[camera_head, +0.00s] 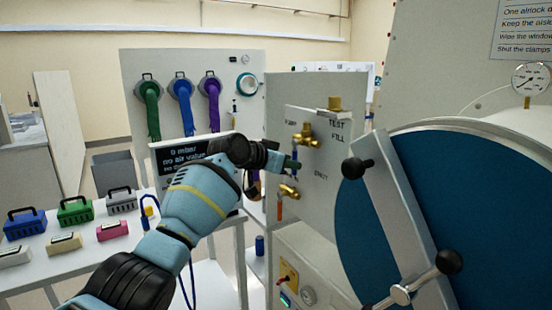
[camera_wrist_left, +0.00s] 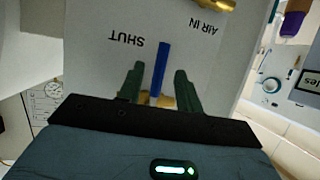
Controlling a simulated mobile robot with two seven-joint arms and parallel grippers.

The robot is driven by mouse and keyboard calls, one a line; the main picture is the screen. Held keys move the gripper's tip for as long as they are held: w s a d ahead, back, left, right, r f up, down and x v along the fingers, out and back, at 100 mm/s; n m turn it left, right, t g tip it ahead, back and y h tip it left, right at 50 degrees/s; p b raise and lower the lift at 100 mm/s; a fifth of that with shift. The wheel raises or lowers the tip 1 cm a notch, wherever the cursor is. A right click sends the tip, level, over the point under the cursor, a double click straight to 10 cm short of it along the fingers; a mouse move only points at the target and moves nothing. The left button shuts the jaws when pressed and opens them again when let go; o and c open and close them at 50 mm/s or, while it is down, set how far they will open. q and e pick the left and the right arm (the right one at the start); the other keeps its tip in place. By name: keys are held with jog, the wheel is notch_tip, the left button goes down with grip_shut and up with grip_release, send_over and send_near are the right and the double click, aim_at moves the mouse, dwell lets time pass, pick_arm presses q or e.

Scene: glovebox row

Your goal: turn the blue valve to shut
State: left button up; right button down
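The blue valve's handle (camera_wrist_left: 161,68) is a narrow blue bar on a brass body, on a pale panel with upside-down SHUT and AIR IN lettering in the left wrist view. In the head view the blue handle (camera_head: 295,160) shows as a thin strip below a brass fitting (camera_head: 306,136), partly hidden by my gripper. My left gripper (camera_head: 294,166) is at the panel. Its two green fingertips (camera_wrist_left: 158,78) are apart, one on each side of the handle, with visible gaps. My right gripper is in neither view.
A lower brass valve with an orange handle (camera_head: 280,208) sits just below my left gripper. The big blue round door (camera_head: 480,220) with its clamp bar (camera_head: 398,205) stands close on the right. A white table (camera_head: 85,262) with several coloured cases is at the left.

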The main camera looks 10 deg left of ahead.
pick_arm(q)
jog(key=shift+p+v, duration=0.4)
jog(key=shift+v, duration=1.75)
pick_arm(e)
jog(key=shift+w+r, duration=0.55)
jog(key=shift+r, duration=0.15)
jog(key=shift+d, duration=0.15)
